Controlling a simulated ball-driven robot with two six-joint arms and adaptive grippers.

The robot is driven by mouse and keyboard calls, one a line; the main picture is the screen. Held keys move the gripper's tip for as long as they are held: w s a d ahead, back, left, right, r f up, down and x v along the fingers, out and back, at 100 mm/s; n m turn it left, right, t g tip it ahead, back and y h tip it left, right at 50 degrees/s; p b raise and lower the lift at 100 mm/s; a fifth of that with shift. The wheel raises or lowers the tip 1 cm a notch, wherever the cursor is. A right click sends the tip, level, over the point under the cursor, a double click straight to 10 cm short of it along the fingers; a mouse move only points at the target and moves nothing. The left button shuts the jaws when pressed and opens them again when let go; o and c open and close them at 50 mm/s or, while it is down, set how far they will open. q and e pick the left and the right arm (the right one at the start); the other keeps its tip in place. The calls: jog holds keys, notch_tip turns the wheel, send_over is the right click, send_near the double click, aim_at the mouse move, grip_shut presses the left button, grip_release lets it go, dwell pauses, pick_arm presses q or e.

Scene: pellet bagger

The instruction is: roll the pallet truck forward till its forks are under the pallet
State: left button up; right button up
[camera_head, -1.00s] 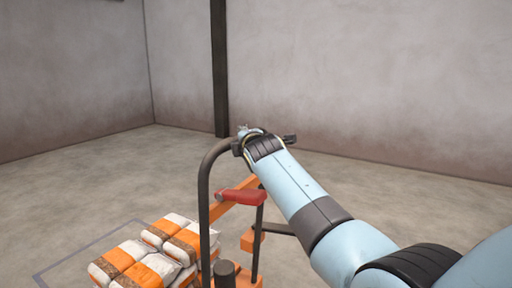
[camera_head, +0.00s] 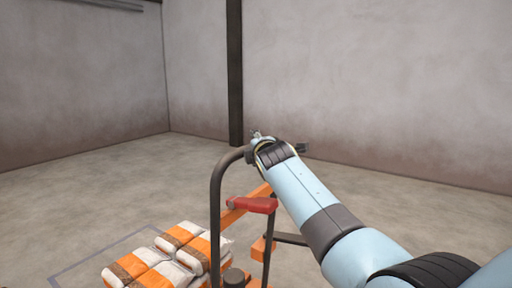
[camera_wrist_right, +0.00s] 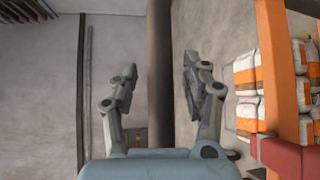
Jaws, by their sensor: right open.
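The pallet truck shows its bent dark handle tube (camera_head: 216,215), a red lever (camera_head: 252,204) and orange frame parts (camera_head: 238,212) in the lower middle of the head view. My right gripper (camera_head: 256,137) is at the top of the handle. In the right wrist view this gripper (camera_wrist_right: 160,77) is open, with the dark handle tube (camera_wrist_right: 160,40) running between its spread fingers. The red lever (camera_wrist_right: 285,155) is at lower right there. The forks and the pallet are not discernible. My left gripper is not in view.
A dark post (camera_head: 235,75) stands at the back wall. The floor behind is clear.

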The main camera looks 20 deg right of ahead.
jog(key=shift+s, duration=0.1)
jog(key=s+r, duration=0.1)
jog(key=s, duration=0.6)
jog(key=shift+a, duration=0.35)
jog(key=shift+s, duration=0.1)
